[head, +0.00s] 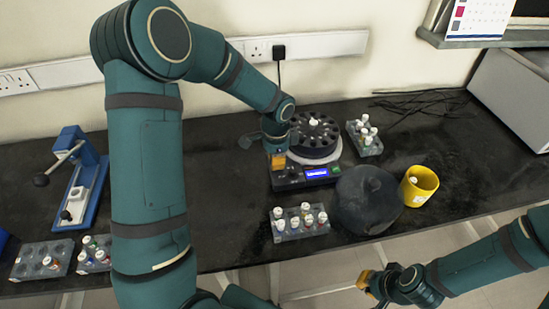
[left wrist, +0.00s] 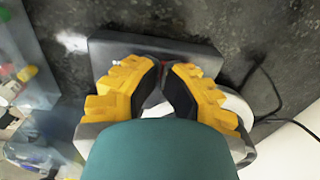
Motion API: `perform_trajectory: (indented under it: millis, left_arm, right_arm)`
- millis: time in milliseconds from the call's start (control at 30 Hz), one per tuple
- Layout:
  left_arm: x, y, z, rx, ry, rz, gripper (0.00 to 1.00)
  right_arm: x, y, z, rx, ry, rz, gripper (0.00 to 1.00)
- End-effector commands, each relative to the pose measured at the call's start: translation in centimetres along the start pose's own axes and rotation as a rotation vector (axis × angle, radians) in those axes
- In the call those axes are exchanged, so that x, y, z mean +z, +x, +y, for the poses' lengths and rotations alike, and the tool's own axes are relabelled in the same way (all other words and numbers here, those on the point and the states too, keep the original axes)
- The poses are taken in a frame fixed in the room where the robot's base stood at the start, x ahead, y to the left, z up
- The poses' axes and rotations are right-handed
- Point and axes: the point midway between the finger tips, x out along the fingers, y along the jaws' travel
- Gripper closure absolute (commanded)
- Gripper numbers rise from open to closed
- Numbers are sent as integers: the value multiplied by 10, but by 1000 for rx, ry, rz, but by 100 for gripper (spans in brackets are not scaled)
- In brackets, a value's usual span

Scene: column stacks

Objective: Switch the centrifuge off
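The centrifuge (head: 343,152) stands on the black bench with its rotor uncovered. Its front panel has a lit blue display (head: 316,173) and a green button (head: 336,170). My left gripper (head: 279,163) is pointed down at the left part of the panel. In the left wrist view, the yellow fingertips (left wrist: 160,67) come together over the centrifuge housing (left wrist: 105,52), with a bit of red just beyond them. They look shut, with nothing clearly held. Whether they touch the panel is hidden. My right gripper (head: 368,283) is low at the right, off the bench front; its fingers are unclear.
A dark round lid (head: 367,200) lies right of the panel, beside a yellow mug (head: 419,187). A vial rack (head: 300,223) stands in front, another (head: 365,138) behind right. A blue press (head: 85,185) and further racks (head: 42,260) are at left.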

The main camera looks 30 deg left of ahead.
Motion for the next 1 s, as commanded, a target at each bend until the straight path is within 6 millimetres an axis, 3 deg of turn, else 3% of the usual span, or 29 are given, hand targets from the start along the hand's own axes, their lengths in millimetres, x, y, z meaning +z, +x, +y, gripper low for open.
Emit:
perform_trajectory:
  millis: [700, 1000]
  left_arm:
    - [0, -49, 0, 2, 0, -1, 100]
    - [0, -48, 1, 2, 0, -1, 100]
  right_arm:
    - [-4, -36, -14, 0, 0, 0, 100]
    - [-3, -36, -14, 0, 0, 0, 100]
